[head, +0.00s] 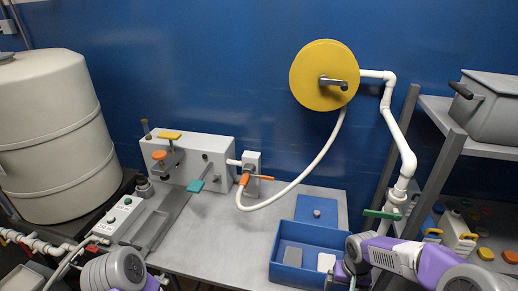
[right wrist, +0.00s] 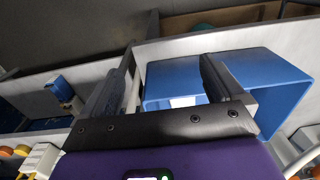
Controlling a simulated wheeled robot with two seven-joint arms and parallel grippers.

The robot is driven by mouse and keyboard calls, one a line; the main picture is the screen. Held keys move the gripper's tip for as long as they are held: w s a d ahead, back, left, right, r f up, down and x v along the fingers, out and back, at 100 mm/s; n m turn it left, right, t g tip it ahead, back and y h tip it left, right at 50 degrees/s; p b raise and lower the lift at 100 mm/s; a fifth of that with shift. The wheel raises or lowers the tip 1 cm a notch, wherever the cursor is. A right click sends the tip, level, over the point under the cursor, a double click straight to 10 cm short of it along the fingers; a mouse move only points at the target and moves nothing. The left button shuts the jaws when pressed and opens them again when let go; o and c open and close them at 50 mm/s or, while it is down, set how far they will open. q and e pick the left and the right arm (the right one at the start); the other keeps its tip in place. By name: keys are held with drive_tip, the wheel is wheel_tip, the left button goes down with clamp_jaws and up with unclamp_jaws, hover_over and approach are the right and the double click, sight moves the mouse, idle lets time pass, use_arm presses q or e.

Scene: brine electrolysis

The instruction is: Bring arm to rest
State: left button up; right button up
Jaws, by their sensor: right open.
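My right arm comes in at the bottom right of the head view, purple and grey, and reaches to the right side of an open blue bin (head: 315,237). The bin holds a grey block (head: 293,256) and a pale piece (head: 326,262). In the right wrist view my right gripper (right wrist: 167,58) is open, its two dark fingers spread with nothing gripped between them. The blue bin (right wrist: 268,85) lies beyond and around the right finger there; I cannot tell whether they touch. Part of my left arm shows at the bottom left of the head view, but its gripper is not seen.
A grey bench (head: 225,235) carries a white apparatus (head: 215,150) and a switch box (head: 120,217). A yellow hose reel (head: 312,75) hangs on the blue wall. A grey shelf rack (head: 440,150) stands close to my right arm. Bench space left of the bin is clear.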

drive_tip(key=s+a+f+y, duration=0.2)
drive_tip(key=a+f, duration=0.5)
drive_tip(key=f, duration=0.2)
drive_tip(key=s+a+f+y, duration=0.2)
drive_tip(key=s+a+f, duration=0.6)
drive_tip(key=s+f, duration=0.4)
drive_tip(key=shift+s+a+t, duration=0.2)
drive_tip(key=shift+t, duration=0.1)
